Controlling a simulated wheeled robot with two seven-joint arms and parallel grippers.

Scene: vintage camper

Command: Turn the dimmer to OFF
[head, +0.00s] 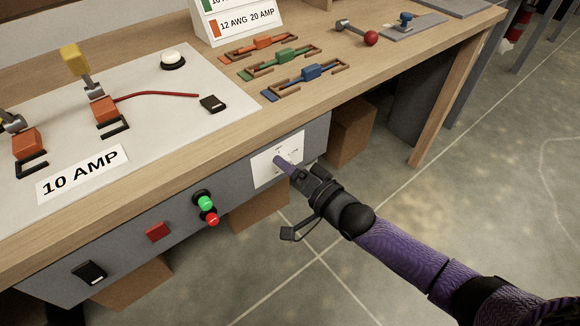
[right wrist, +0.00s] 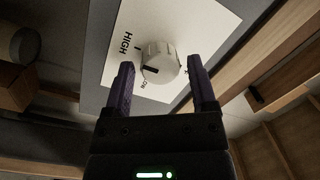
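The dimmer is a pale round knob (right wrist: 158,60) with a dark pointer mark, on a white plate (right wrist: 205,25) that also shows in the head view (head: 263,174). In the right wrist view the mark points down and left. "HIGH" is printed at the knob's left; other lettering below and right is partly hidden. My right gripper (right wrist: 161,66) has its purple fingers on either side of the knob, open, with a gap visible at the right finger. In the head view my right gripper (head: 280,160) reaches the plate and hides the knob. My left gripper is not in view.
The plate is on the grey front panel below the wooden bench top (head: 235,119). To its left are a green button (head: 205,202), a red button (head: 212,219), a red switch (head: 157,231) and a black switch (head: 90,272). Fuses and levers lie on top.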

